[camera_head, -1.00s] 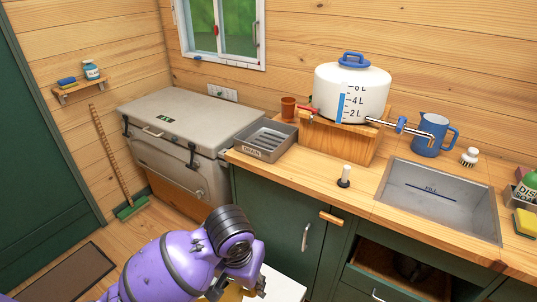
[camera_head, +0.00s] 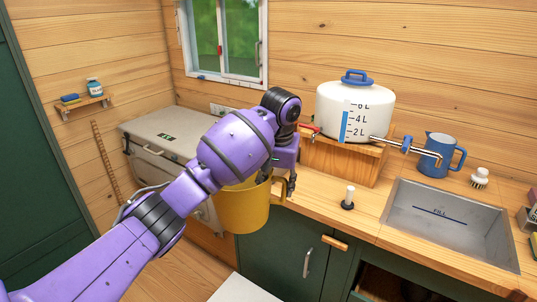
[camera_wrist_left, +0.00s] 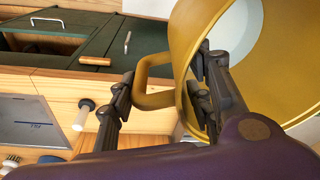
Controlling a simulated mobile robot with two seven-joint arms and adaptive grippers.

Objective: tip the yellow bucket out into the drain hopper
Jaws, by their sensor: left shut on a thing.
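The yellow bucket (camera_head: 243,208) hangs nearly upright from my left gripper (camera_head: 285,180), in front of the counter's left end. In the left wrist view the yellow bucket (camera_wrist_left: 187,40) shows its side handle (camera_wrist_left: 143,75) between the fingers of my left gripper (camera_wrist_left: 165,72), which is shut on it. One finger is at the bucket's rim side; the exact contact is partly hidden. A pale grey area shows inside the bucket, but I cannot tell whether it is liquid. The drain hopper is hidden behind my left arm and the bucket. My right gripper is not in view.
A white tank (camera_head: 355,108) with a tap stands on a wooden block (camera_head: 340,160). A blue jug (camera_head: 437,155), a sink (camera_head: 445,225) and a white-handled stopper (camera_head: 348,198) are to the right. A grey chest (camera_head: 150,135) stands behind my arm.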

